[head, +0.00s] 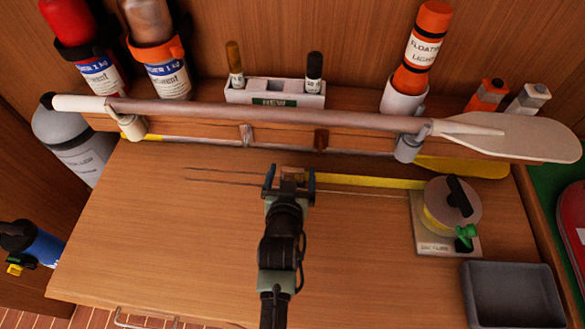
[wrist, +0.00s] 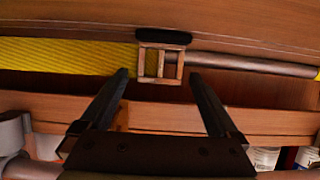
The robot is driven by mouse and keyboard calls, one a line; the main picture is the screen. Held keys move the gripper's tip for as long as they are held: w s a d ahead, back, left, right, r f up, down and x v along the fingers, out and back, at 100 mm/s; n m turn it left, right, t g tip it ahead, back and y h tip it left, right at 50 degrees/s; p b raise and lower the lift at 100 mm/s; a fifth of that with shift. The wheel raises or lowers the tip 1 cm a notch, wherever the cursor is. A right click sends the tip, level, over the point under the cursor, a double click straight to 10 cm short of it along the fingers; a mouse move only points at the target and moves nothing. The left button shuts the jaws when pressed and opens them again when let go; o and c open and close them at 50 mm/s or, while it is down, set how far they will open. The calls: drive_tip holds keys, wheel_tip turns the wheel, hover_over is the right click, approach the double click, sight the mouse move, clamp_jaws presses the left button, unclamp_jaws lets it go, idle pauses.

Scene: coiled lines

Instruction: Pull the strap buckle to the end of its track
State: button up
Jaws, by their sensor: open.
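The strap buckle (head: 293,172), a brownish rectangular frame with a bar, sits on the track (head: 222,177), two thin dark lines on the bench top. A yellow strap (head: 370,181) runs from it rightward to a round reel (head: 452,204) on a pale plate. In the wrist view the buckle (wrist: 176,64) is just beyond and between my fingertips, with the yellow strap (wrist: 70,57) to its left and a dark pad (wrist: 163,36) above it. My gripper (head: 291,180) is open around the buckle's place; in the wrist view gaps show between buckle and fingers.
A paddle (head: 270,113) lies across brackets behind the bench. A white holder (head: 275,94) and an orange light (head: 424,45) stand behind it. A grey tray (head: 512,292) is at the front right. The bench top (head: 150,240) left and in front is clear.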

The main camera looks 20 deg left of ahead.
drive_tip(key=shift+x, duration=0.75)
clamp_jaws()
